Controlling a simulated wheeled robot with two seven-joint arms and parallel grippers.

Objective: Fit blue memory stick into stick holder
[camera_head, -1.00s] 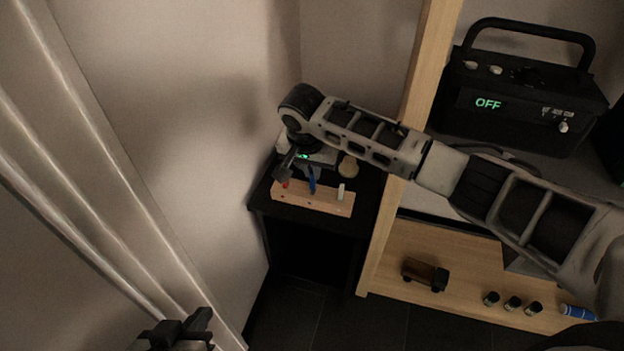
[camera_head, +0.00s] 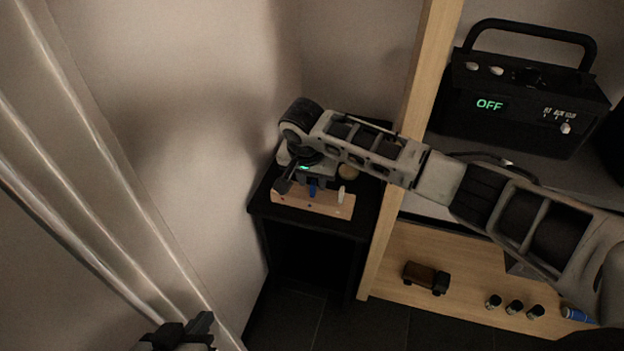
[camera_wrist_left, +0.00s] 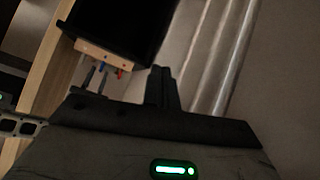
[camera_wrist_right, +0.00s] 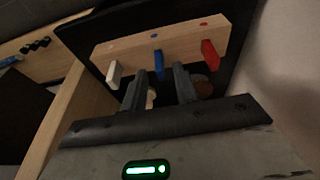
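The pale wooden stick holder (camera_head: 325,206) lies on a small black table and bears white, blue and red dots. The blue memory stick (camera_wrist_right: 158,63) stands at the holder's middle, by the blue dot; whether it is fully seated I cannot tell. A white stick (camera_wrist_right: 114,74) and a red stick (camera_wrist_right: 209,54) stand either side of it. My right gripper (camera_wrist_right: 162,86) is open, its fingers on either side of the blue stick with gaps showing. In the head view its hand hides the blue stick's top. My left gripper (camera_wrist_left: 163,86) is shut and empty, away from the table.
The black table (camera_head: 362,215) stands between the wall and a wooden post (camera_head: 408,150). A round tan object (camera_head: 348,172) is behind the holder. A black radio (camera_head: 525,105), toy truck (camera_head: 427,277) and small cylinders (camera_head: 514,307) are on shelves at right. A curtain (camera_head: 95,180) hangs at left.

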